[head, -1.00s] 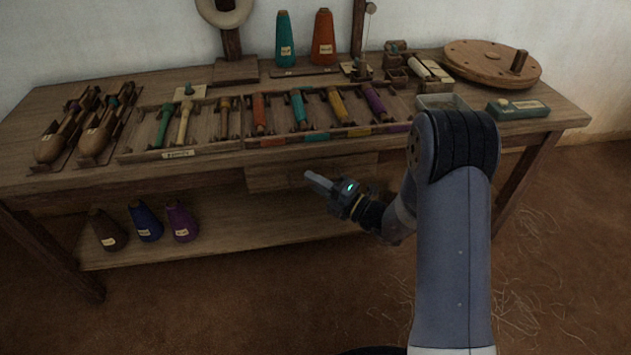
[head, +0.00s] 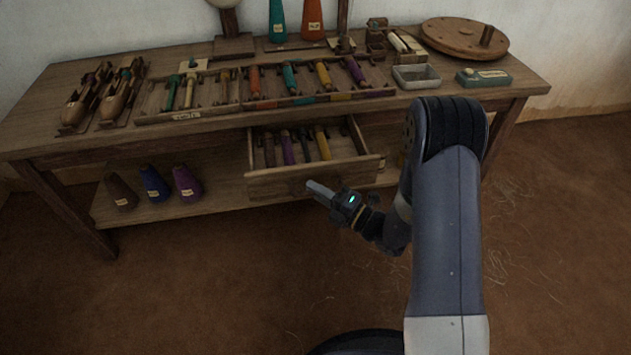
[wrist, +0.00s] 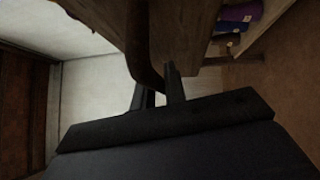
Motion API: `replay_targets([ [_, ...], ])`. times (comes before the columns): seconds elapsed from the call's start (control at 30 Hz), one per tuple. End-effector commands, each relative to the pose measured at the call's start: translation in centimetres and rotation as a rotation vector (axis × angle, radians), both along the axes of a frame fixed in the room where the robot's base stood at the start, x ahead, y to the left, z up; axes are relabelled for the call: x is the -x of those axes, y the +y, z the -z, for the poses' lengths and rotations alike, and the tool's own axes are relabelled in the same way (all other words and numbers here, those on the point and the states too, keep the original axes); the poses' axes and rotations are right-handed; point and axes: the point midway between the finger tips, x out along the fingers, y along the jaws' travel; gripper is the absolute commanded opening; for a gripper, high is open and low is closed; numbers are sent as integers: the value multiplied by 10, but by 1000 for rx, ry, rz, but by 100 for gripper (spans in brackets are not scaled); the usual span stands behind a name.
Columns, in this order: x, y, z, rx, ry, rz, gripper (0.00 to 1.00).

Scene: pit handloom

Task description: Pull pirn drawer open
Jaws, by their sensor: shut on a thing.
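The pirn drawer (head: 312,180) stands pulled out from under the wooden table, well forward of its front edge. Several coloured pirns (head: 305,147), purple, dark and yellow among them, lie inside it. My gripper (head: 316,188) is at the middle of the drawer's front, where the handle sits, and is shut on it. In the wrist view the two dark fingers (wrist: 158,92) close around a brown handle (wrist: 142,45). In the head view the fingers hide the handle.
The table (head: 215,125) carries trays of pirns, two shuttles (head: 115,100) at left and a round wooden disc (head: 465,38) at right. Cones (head: 154,184) stand on the lower shelf left of the drawer. The floor in front (head: 220,270) is clear.

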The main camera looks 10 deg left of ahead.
Motion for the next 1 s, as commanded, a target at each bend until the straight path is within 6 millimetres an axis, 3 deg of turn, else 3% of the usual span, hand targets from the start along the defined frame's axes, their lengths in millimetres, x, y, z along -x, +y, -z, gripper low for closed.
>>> replay_targets([
  [0.6,9,-3,1,1,1,1,0],
  [0.63,9,-3,1,1,1,1,13],
  [0.7,9,-3,1,1,1,1,19],
  [0.9,9,-3,0,0,0,0,34],
  [1.0,9,-3,0,0,0,0,34],
])
